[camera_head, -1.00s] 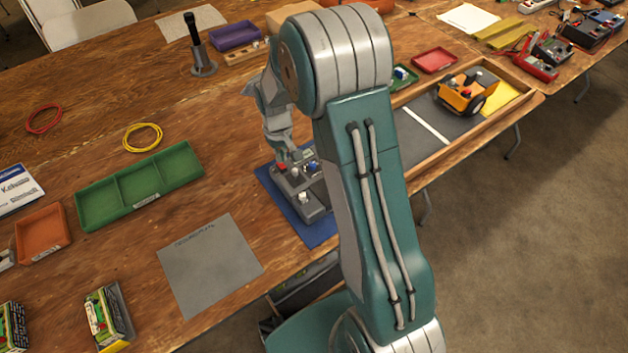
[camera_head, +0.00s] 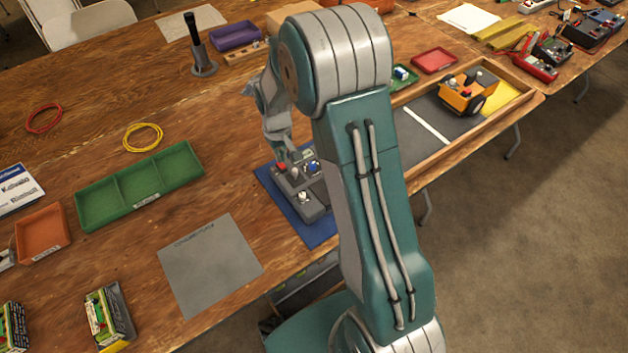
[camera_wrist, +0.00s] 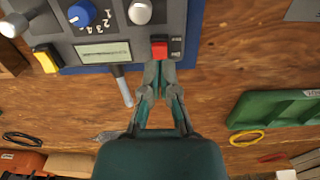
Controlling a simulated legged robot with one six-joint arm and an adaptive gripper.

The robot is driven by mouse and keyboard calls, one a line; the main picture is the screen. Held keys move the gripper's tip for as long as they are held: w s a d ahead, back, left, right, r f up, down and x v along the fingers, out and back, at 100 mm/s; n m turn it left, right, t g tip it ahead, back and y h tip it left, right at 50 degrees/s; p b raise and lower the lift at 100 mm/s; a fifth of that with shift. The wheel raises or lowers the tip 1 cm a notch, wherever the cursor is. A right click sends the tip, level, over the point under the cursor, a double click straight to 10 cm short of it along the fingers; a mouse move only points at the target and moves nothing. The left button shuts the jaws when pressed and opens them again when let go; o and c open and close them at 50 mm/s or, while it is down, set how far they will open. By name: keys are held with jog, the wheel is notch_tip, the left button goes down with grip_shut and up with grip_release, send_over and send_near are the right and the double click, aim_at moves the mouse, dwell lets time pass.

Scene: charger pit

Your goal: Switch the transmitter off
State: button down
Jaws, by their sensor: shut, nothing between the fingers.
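The transmitter (camera_head: 311,205) is a grey box on a blue mat (camera_head: 269,187). In the wrist view its panel (camera_wrist: 126,32) shows a red switch (camera_wrist: 159,49), a blue numbered dial (camera_wrist: 81,13), pale knobs, a small display (camera_wrist: 103,53) and a yellow button (camera_wrist: 46,60). My gripper (camera_wrist: 160,68) is shut and empty, its fingertips right at the near edge of the red switch. I cannot tell whether they touch it. Small labels beside the switch are too blurred to read. In the head view my arm hides part of the transmitter.
A short grey rod (camera_wrist: 122,86) sticks out from the transmitter, left of my fingers. A green tray (camera_head: 139,187) and a grey sheet (camera_head: 210,264) lie to the left. A wood-framed area with an orange vehicle (camera_head: 467,92) is at the right. The table between is clear.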

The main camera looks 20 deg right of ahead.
jog(key=shift+f, duration=1.35)
dwell(1.1)
jog(key=shift+r, duration=3.55)
jog(key=s+r+m+t, duration=0.2)
jog(key=s+r+t, duration=0.2)
jog(key=s+r, duration=1.4)
jog(key=s+r+t, duration=0.1)
jog(key=s+r, duration=0.1)
jog(key=s, duration=0.6)
jog(key=shift+r+t, duration=0.3)
jog(key=shift+s, duration=0.1)
